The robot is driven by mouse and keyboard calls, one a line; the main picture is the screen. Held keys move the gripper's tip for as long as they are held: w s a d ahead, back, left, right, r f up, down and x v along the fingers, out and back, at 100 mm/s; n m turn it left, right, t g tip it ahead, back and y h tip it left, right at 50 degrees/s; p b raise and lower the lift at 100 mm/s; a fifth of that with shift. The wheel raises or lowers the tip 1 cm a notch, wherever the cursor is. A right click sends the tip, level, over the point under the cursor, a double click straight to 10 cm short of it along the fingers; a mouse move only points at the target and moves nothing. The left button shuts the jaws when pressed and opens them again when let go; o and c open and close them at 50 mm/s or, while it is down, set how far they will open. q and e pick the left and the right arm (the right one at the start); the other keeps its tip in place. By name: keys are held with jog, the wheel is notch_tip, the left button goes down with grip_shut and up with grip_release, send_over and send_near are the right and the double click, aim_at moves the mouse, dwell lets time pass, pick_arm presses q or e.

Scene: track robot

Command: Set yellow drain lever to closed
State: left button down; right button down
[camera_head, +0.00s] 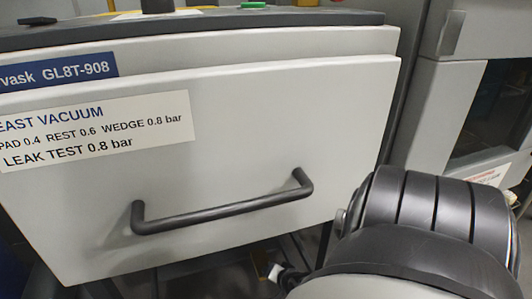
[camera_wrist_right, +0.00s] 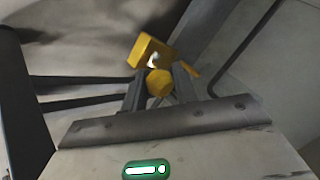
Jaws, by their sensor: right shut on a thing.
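The yellow drain lever (camera_wrist_right: 148,48) shows in the right wrist view, near the top middle. It has a flat yellow plate and a rounded yellow knob. My right gripper (camera_wrist_right: 160,80) is shut on the yellow lever, with the rounded knob between its two dark fingers. The lever does not show in the head view, where my right arm (camera_head: 425,215) fills the lower right corner and hides what is behind it. The lever's full angle cannot be told from these views. My left gripper is in neither view.
A grey cabinet front with a dark bar handle (camera_head: 225,212) and a white label (camera_head: 95,130) fills the head view's left and middle. Another grey cabinet (camera_head: 440,110) stands to the right. Dark bars (camera_wrist_right: 80,92) run beside the gripper in the wrist view.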

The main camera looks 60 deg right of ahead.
jog(key=shift+w+d+r, duration=0.4)
jog(key=c, duration=1.1)
grip_release()
jog(key=shift+a+f, duration=0.1)
jog(key=shift+s, duration=0.1)
jog(key=shift+s+a, duration=0.1)
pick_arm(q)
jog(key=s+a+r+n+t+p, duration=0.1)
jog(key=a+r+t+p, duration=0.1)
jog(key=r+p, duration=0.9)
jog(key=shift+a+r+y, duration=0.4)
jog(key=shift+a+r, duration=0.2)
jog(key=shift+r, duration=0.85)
pick_arm(e)
jog(key=shift+v, duration=7.85)
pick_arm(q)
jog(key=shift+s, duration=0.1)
